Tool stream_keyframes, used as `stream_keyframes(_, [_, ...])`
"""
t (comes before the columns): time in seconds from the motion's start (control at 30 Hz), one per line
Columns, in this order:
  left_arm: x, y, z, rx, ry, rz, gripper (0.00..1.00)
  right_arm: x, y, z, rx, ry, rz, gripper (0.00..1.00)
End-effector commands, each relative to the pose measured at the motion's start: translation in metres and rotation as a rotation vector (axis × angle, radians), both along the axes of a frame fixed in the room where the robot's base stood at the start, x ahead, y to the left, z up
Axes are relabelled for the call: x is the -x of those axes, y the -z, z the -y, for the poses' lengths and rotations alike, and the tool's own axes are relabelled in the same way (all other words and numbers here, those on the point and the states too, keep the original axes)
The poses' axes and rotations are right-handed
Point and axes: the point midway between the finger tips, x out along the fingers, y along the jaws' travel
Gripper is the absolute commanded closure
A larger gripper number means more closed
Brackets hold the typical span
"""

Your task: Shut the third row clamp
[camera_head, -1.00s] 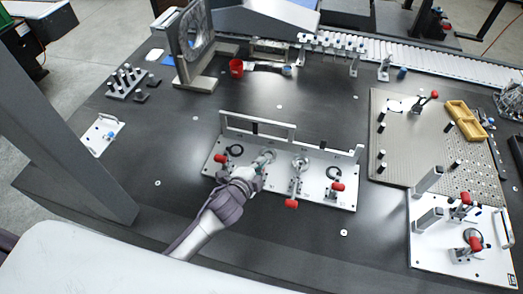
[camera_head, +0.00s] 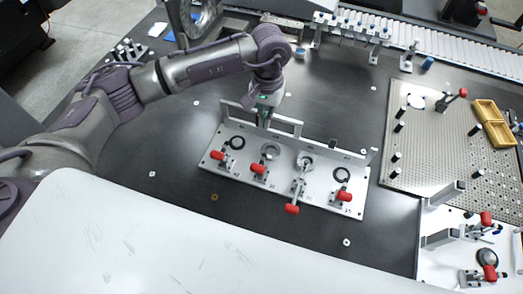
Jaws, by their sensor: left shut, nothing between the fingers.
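The row fixture (camera_head: 330,203) is a white plate with several red-handled clamps in a row and a raised rail along its back. The third clamp from the left (camera_head: 292,209) differs from its neighbours: its red handle reaches out past the plate's front edge. The first (camera_head: 217,155), second (camera_head: 259,169) and fourth (camera_head: 344,195) clamps have their red handles over the plate. My left gripper (camera_head: 265,120) points down at the fixture's back rail, behind the second clamp's ring, apart from the third clamp's handle. Its fingers are shut and empty. My right gripper is out of view.
A perforated plate (camera_head: 428,150) with pegs and a yellow tray (camera_head: 492,122) lies at right. Another white clamp fixture (camera_head: 432,262) stands at front right. The dark table (camera_head: 175,190) is clear left of the row fixture.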

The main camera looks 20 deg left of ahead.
Motion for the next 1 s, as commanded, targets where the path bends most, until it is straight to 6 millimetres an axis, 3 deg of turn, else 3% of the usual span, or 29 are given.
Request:
stream_keyframes(0.2, [0.007, 0.035, 0.001, 0.002, -0.002, -0.01, 1.0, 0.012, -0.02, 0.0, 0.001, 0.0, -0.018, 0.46])
stream_keyframes(0.47, [0.013, 0.09, 0.002, 0.005, -0.005, -0.009, 1.0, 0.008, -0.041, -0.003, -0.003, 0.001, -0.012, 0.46])
stream_keyframes(0.7, [0.037, 0.111, 0.001, 0.007, -0.003, -0.006, 1.0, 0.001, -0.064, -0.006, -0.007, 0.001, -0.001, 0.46])
stream_keyframes(1.0, [0.042, 0.119, 0.001, 0.007, -0.004, -0.003, 1.0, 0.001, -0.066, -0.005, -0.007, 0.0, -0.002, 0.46])
